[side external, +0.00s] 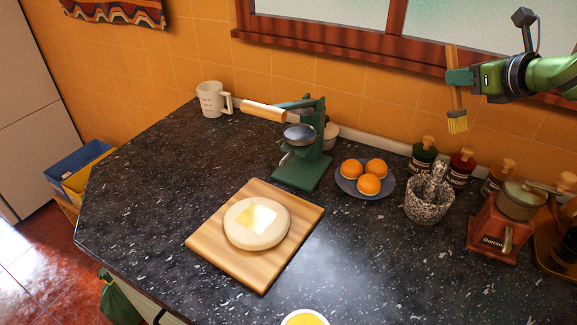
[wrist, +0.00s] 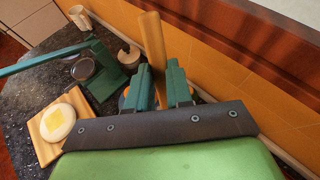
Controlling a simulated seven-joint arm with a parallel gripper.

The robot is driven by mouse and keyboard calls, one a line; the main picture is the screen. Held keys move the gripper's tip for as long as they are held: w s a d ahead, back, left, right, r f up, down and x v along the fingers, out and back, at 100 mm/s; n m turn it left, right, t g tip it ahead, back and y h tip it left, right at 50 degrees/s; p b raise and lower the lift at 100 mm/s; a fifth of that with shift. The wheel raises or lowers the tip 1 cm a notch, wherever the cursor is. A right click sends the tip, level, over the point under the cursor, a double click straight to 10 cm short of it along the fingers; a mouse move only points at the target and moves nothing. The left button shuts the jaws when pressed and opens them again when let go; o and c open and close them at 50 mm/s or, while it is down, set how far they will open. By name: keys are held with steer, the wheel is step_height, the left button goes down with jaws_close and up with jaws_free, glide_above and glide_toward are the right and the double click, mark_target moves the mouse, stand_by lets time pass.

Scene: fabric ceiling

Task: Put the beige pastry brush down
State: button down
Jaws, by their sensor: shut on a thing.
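In the wrist view, the handle (wrist: 153,55) stands between the two green fingers (wrist: 162,88). The bristle end is hidden there behind my gripper.
Below stand a stone mortar (side external: 430,205), spice jars (side external: 462,168), a wooden grinder (side external: 498,232) and a plate of oranges (side external: 366,182). A green juicer press (side external: 308,160) and a board (side external: 262,278) with dough (side external: 240,235) lie left.

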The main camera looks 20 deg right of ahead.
steer(key=w+a+f+n+g+y, duration=0.1)
steer(key=a+f+n+g+y, duration=0.1)
steer(key=a+n+g+y, duration=0.3)
steer(key=w+a+f+n+y, duration=0.1)
steer(key=a+f+n, duration=0.15)
steer(key=a, duration=0.45)
steer(key=n+g+h, duration=0.6)
steer(key=n+g, duration=0.2)
steer(key=n, duration=1)
glide_above(330, 257)
step_height(330, 257, down, 18)
steer(key=shift+w+f, duration=0.1)
steer(key=shift+f, duration=2.15)
steer(key=shift+f, duration=1.25)
steer(key=c, duration=0.9)
jaws_free()
steer(key=shift+c, duration=0.2)
steer(key=shift+o, duration=0.5)
